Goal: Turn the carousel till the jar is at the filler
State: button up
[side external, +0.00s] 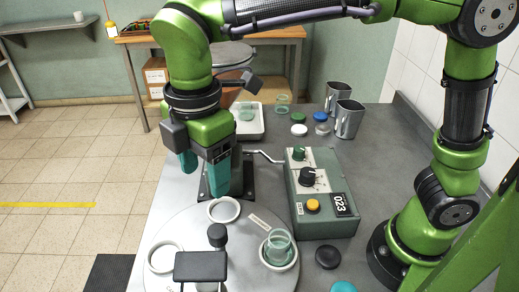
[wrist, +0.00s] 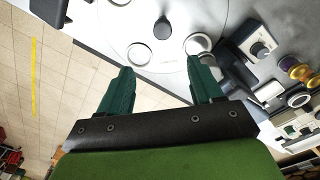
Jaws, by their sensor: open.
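The carousel (side external: 235,268) is a pale grey round plate with a dark upright knob (side external: 217,236) on it and white rings (side external: 223,210) around it. A clear greenish glass jar (side external: 279,243) stands in the ring at its right. A black block (side external: 200,266) is over the near part of the plate; I cannot tell if it is the filler. My gripper (side external: 207,174) is open and empty, above the far left side of the carousel. In the wrist view its green fingers (wrist: 160,85) are apart, and the knob (wrist: 162,28) lies beyond them, untouched.
A green control box (side external: 318,195) with knobs, a yellow button and a crank stands right of the carousel. Behind are a white tray (side external: 247,135), another glass jar (side external: 283,104), several lids (side external: 299,130) and metal cups (side external: 348,118). The floor lies left of the table.

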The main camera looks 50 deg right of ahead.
aim_at(217, 230)
jog(key=f, duration=0.5)
jog(key=f+n, duration=0.1)
jog(key=f, duration=0.4)
jog(key=f+n, duration=0.1)
jog(key=f, duration=0.4)
jog(key=shift+s+d+f, duration=0.15)
jog(key=shift+d+f, duration=0.1)
jog(key=shift+f, duration=0.15)
grip_shut()
